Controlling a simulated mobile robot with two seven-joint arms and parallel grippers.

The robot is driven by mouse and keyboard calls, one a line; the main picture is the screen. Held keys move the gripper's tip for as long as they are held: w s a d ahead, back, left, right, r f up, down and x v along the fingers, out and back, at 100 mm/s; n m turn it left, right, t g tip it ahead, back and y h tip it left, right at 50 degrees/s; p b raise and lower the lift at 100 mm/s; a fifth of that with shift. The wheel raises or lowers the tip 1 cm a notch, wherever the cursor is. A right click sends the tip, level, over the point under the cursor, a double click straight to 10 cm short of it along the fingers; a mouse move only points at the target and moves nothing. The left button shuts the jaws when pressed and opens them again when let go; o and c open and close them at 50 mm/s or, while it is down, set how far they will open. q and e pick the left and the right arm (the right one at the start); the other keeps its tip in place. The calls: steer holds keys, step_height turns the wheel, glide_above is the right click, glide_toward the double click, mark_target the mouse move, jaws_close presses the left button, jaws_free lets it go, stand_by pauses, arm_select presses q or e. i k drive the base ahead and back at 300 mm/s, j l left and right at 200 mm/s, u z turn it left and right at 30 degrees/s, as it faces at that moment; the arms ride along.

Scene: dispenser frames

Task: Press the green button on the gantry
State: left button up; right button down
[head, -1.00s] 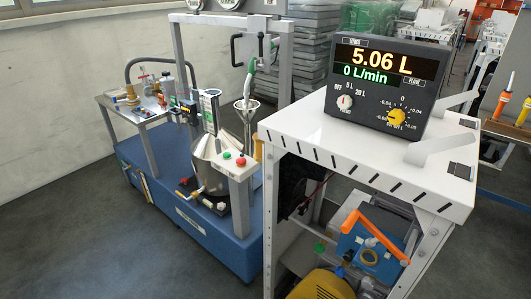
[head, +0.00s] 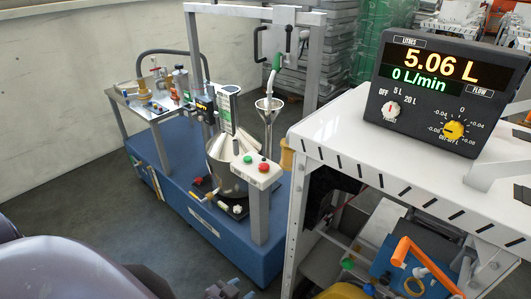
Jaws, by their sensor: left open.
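The green button (head: 248,159) sits beside a red button (head: 264,167) on a white box (head: 256,174) fixed to the near post of the grey gantry (head: 201,45). The gantry stands on a blue base (head: 270,262). Nothing covers the button. My left gripper (head: 228,290) shows at the bottom edge, partly cut off by the frame. It is open, below and apart from the button box, and I see nothing in it. My right gripper is not in view.
A metal hopper (head: 224,182) stands behind the button box, with a funnel (head: 268,104) to its right. A white table (head: 350,142) with a display unit (head: 438,90) reading 5.06 L and 0 L/min is close on the right. Dark floor (head: 110,215) is clear at left.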

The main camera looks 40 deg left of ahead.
mark_target(247, 158)
steer(key=i+j+z, duration=0.1)
steer(key=j+z, duration=0.25)
steer(key=j, duration=0.5)
steer(key=j+z, duration=0.35)
steer(key=j, duration=1.25)
steer(key=k+j, duration=0.15)
steer(key=j, duration=1.35)
steer(key=k+z, duration=0.05)
